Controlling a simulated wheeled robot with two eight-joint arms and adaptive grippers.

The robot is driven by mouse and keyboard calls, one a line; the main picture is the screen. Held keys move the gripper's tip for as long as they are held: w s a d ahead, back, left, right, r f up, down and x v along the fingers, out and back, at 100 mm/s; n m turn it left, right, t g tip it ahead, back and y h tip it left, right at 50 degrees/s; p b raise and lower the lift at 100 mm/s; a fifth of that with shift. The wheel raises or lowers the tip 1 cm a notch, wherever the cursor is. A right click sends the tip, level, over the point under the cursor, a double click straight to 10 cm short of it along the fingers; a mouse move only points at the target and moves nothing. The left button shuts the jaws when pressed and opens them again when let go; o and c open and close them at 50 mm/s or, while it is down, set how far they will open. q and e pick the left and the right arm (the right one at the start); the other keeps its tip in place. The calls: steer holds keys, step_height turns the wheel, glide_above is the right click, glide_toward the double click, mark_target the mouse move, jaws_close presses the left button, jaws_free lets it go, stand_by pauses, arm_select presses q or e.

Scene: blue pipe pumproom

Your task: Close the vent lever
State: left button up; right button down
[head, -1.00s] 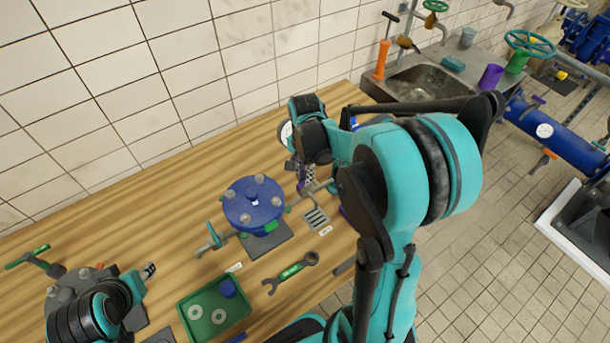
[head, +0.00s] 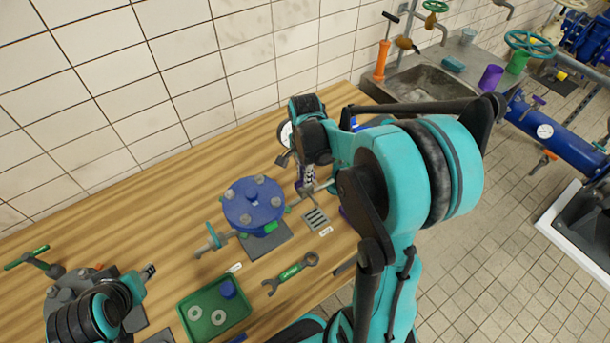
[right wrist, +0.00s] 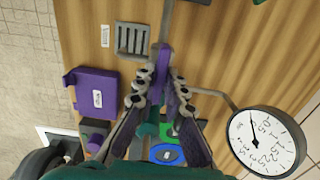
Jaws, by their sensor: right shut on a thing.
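The purple vent lever (right wrist: 163,60) stands between the fingertips of my right gripper (right wrist: 160,80) in the right wrist view. The gripper is shut on it. A thin grey pipe runs beside the lever. In the head view my right gripper (head: 307,183) is low over the bench, just right of the blue flanged vessel (head: 253,204), and the fingers and wrist mostly hide the lever. My left gripper (head: 149,270) is at the lower left, over the bench and far from the lever; its finger opening is too small to judge.
A round pressure gauge (right wrist: 266,140) stands close to my right gripper. A slotted grey drain plate (right wrist: 131,39) and a purple box (right wrist: 95,90) lie nearby. A wrench (head: 290,274) and a green tray (head: 214,310) lie on the bench. The bench toward the wall is clear.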

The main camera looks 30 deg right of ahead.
steer(key=c, duration=1.6)
jaws_free()
step_height(320, 180, up, 12)
